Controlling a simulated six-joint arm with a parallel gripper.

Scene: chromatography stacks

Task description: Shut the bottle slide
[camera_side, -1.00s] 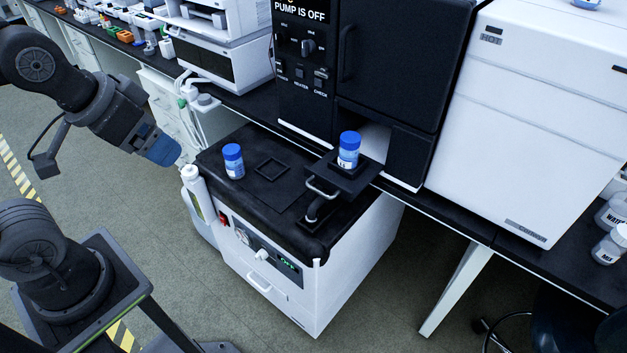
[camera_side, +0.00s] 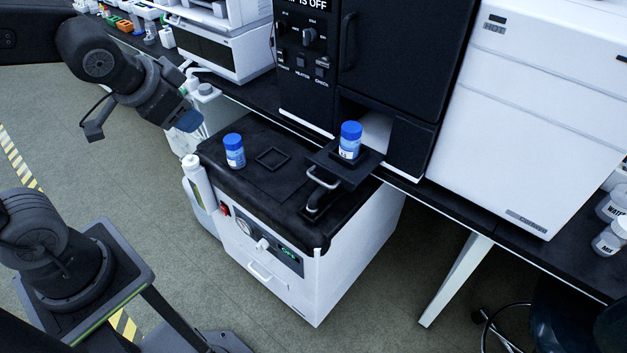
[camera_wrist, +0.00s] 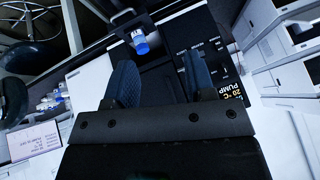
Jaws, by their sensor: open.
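The bottle slide (camera_side: 369,173) is a black tray drawn out of the black instrument, with a metal handle (camera_side: 323,178) on its front. A blue-capped bottle (camera_side: 350,140) stands upright on it. In the wrist view the slide's handle (camera_wrist: 123,17) and the bottle (camera_wrist: 140,42) show near the top, beyond the fingers. My gripper (camera_side: 188,121) is up at the left in the side view, apart from the slide. In the wrist view its two blue fingers (camera_wrist: 162,80) are spread with nothing between them.
A second blue-capped bottle (camera_side: 235,151) stands on the white cart's black top (camera_side: 275,190), beside an empty square frame (camera_side: 272,159). A white bottle (camera_side: 195,178) hangs at the cart's left side. The black instrument (camera_side: 395,75) stands behind.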

